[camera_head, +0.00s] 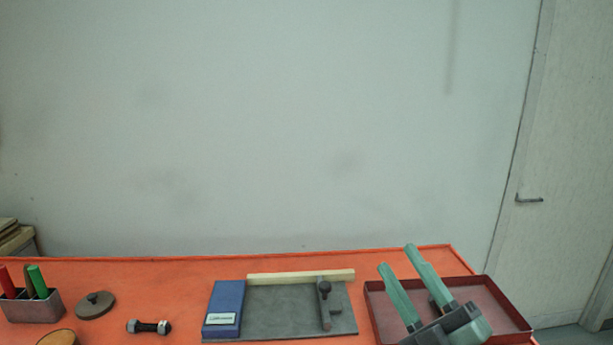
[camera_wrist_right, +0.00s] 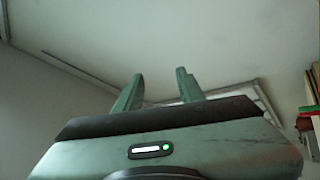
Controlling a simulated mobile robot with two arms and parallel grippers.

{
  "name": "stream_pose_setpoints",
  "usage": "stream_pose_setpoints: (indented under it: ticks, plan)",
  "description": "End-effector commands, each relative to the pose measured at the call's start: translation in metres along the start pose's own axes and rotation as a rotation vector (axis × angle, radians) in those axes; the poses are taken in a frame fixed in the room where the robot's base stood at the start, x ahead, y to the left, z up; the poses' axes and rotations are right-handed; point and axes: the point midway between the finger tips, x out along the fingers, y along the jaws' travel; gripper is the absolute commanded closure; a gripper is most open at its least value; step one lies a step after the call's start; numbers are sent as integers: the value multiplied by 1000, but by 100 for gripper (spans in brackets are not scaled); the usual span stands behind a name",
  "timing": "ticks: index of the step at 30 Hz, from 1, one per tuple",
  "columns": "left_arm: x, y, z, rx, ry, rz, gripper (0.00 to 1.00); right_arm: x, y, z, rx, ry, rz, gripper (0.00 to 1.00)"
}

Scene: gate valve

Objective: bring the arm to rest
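My right gripper (camera_head: 408,275) is in the lower right of the head view, pointing up, in front of the red tray. Its two green fingers stand apart with nothing between them, so it is open and empty. In the right wrist view my right gripper (camera_wrist_right: 161,88) also shows two separated fingers against the bare wall and ceiling. My left gripper is in neither view.
An orange table holds a red tray (camera_head: 497,301), a grey mat (camera_head: 280,318), a blue box (camera_head: 226,303), a dark T-shaped part (camera_head: 325,300), a pale bar (camera_head: 300,277), a bolt (camera_head: 149,327), a round lid (camera_head: 95,305) and a metal holder (camera_head: 34,309) with coloured handles. A wall stands behind.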

Motion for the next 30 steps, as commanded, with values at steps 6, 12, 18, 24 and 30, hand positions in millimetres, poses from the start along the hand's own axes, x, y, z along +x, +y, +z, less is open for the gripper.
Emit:
stream_pose_setpoints:
  ticks: [6, 12, 18, 24, 30]
  plan:
    - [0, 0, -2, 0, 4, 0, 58, -99, -54, 114, 366, -695, -15, 61]
    - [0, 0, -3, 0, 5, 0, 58, -222, -133, 137, 597, -1201, -196, 61]
    - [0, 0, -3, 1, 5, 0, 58, -311, -183, 108, 737, -1508, -398, 61]
    - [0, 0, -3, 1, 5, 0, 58, -372, -209, 67, 832, -1704, -579, 61]
    - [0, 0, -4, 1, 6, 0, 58, -409, -240, 55, 873, -1804, -692, 61]
